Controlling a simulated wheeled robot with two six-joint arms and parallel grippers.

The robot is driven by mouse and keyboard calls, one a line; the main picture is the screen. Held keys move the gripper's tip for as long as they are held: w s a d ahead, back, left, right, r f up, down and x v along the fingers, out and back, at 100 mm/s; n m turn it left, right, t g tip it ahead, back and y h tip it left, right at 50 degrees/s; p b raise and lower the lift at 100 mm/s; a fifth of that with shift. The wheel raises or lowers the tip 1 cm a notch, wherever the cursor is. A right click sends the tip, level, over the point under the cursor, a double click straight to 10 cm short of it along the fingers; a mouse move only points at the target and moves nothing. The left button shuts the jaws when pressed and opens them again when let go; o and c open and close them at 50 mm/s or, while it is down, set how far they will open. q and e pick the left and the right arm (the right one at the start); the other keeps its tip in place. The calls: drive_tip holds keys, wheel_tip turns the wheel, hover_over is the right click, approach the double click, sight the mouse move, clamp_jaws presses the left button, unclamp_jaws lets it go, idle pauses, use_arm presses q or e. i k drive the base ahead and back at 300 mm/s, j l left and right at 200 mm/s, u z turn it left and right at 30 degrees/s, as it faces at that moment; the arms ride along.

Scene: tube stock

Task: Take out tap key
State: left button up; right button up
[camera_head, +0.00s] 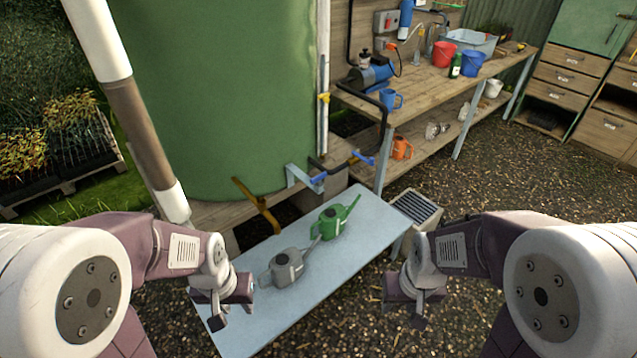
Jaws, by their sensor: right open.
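No tap key can be made out in the head view. A wooden cabinet with several closed drawers (560,95) stands at the far right, and a green door (590,25) is above them. My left gripper (228,312) hangs over the left edge of the pale blue bench, left of the grey watering can; its jaw gap is hard to see. My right gripper (407,308) is open and empty, over the gravel right of the bench. Both grippers are far from the cabinet.
The pale blue bench (345,245) carries a grey watering can (288,265) and a green watering can (333,220). A large green tank (215,100) stands behind it. A wooden workbench (435,85) with buckets runs along the back. Open gravel (480,190) lies before the cabinet.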

sight(317, 180)
drive_tip(key=i+l+u, duration=0.15)
drive_tip(key=i+u, duration=0.25)
drive_tip(key=i+l+u, duration=0.8)
drive_tip(key=i+j, duration=0.05)
drive_tip(key=i, duration=0.05)
